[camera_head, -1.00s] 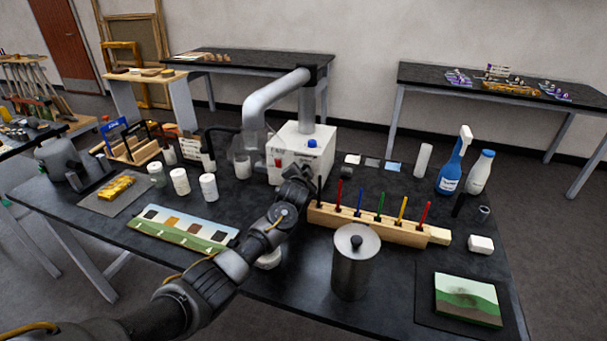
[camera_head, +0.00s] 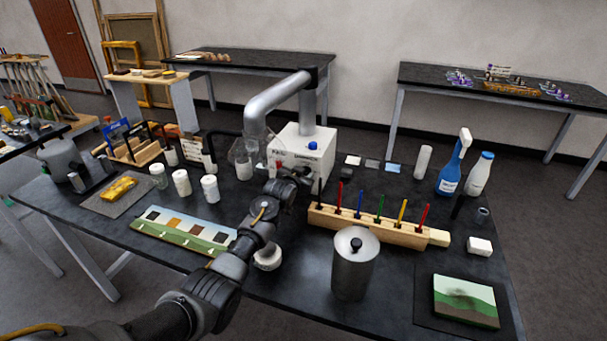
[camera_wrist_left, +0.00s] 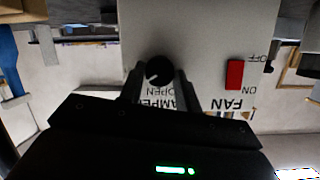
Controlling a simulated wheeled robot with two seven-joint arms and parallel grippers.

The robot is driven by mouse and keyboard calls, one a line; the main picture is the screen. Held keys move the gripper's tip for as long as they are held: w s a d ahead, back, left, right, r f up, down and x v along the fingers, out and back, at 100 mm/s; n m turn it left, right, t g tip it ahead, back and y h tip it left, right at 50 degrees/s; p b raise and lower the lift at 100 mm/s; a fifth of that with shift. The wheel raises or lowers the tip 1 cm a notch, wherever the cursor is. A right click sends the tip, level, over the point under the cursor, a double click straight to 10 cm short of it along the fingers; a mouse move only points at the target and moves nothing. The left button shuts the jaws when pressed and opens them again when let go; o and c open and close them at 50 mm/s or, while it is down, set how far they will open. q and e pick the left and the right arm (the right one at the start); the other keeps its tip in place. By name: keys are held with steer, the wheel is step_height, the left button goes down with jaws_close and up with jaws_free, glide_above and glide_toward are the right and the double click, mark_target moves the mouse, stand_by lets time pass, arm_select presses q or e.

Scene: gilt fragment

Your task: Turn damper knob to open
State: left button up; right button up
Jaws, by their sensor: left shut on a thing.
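In the head view the left gripper (camera_head: 292,178) reaches the box front and hides the knob. The right gripper is not in view.
A red fan switch (camera_wrist_left: 234,74) is beside the knob. A wooden block of coloured tools (camera_head: 380,226) and a lidded metal canister (camera_head: 354,265) stand right of my arm.

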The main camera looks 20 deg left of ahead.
arm_select(q)
steer(key=n+h, duration=0.1)
steer(key=n, duration=0.1)
steer(key=n+h, duration=0.1)
steer(key=n, duration=0.2)
steer(key=n+h, duration=0.2)
steer(key=n, duration=0.1)
steer(key=shift+a+f+t+b, duration=0.2)
steer(key=shift+f+t+b, duration=0.1)
steer(key=shift+f, duration=0.1)
steer(key=shift+n, duration=0.3)
stand_by(0.3)
steer(key=o, duration=1)
steer(key=shift+r, duration=0.1)
steer(key=shift+a, duration=0.1)
steer(key=v, duration=1)
steer(key=shift+s+a, duration=0.15)
steer(key=shift+s, duration=0.25)
